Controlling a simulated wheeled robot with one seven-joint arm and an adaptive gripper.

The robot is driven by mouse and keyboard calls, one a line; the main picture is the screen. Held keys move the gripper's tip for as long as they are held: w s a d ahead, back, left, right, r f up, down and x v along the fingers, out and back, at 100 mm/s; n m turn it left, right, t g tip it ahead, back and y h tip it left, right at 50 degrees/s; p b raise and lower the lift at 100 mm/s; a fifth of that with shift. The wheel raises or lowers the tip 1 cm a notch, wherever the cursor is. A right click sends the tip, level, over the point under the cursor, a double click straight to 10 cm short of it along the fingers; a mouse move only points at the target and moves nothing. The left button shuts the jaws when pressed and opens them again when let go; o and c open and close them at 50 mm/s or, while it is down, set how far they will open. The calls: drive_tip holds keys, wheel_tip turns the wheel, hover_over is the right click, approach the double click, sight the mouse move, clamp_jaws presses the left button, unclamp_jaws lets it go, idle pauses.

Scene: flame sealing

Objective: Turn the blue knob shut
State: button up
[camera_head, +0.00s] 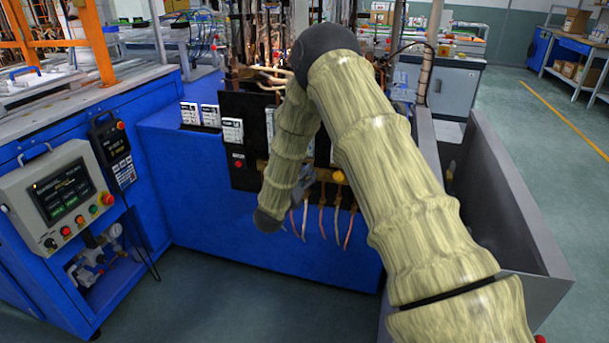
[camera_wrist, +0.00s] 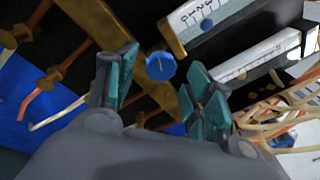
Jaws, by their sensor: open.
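In the wrist view, a round blue knob (camera_wrist: 161,66) with a line across its face sits beside a brass bar on the dark panel. My gripper (camera_wrist: 160,80) is open, with teal-padded fingers to the left and right of the knob. The knob appears between the fingertips; I see no clear contact, and the depth gap is hard to tell. In the head view, my gripper (camera_head: 301,186) is low in front of the dark panel, largely hidden behind my arm. I cannot make out the blue knob there.
White flowmeters (camera_head: 232,132) with small knobs line the panel. A yellow knob (camera_head: 338,176) and copper tubes (camera_head: 322,218) are close to my gripper. In the wrist view, pale hoses (camera_wrist: 272,125) crowd the right side. A grey bin (camera_head: 520,205) stands right; the control box (camera_head: 62,197) is left.

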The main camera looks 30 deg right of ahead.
drive_tip(key=shift+x, duration=0.95)
drive_tip(key=c, duration=1)
drive_tip(key=shift+n, duration=0.6)
drive_tip(key=o, duration=1)
drive_tip(key=shift+a, duration=0.1)
drive_tip(key=v, duration=1.2)
